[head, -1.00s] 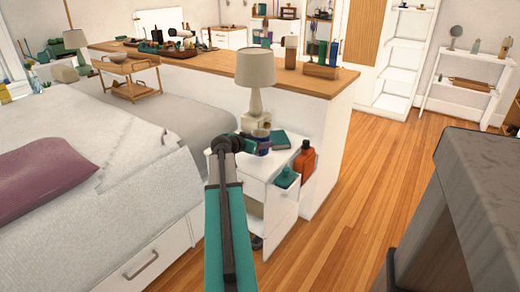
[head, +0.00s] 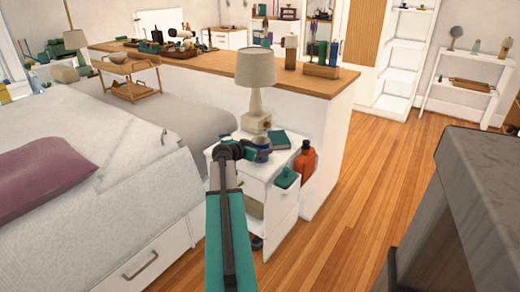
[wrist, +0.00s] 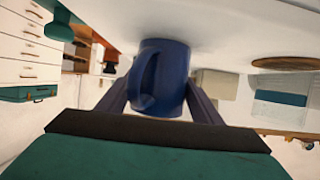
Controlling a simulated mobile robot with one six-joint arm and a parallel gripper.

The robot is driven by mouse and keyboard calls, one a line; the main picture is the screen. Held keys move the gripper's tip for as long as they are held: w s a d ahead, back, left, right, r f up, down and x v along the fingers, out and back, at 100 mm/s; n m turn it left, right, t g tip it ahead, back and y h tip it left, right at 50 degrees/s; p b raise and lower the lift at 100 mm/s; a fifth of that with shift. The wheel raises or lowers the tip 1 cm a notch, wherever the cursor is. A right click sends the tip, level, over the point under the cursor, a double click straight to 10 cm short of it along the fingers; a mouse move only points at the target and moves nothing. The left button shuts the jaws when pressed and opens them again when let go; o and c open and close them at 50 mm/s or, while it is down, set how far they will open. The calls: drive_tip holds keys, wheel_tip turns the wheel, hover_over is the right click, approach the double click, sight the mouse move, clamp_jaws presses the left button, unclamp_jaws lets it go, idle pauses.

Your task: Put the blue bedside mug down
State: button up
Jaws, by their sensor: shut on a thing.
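The blue mug (wrist: 172,75) is between the two dark fingers of my gripper (wrist: 160,92) in the wrist view, its handle facing the camera. The gripper is shut on it. In the head view the mug (head: 262,154) shows at the end of my arm, over the front left of the white bedside stand's top (head: 283,160). In the wrist view, which looks upside down, the mug's base end is close against a pale surface. I cannot tell for sure whether they touch.
A lamp (head: 256,85) stands on the stand's back left, with a teal book (head: 279,140) beside it. The bed (head: 110,190) lies to the left.

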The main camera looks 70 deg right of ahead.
drive_tip(key=o, duration=1.3)
drive_tip(key=shift+r, duration=0.1)
drive_tip(key=v, duration=1.2)
drive_tip(key=shift+p, duration=0.35)
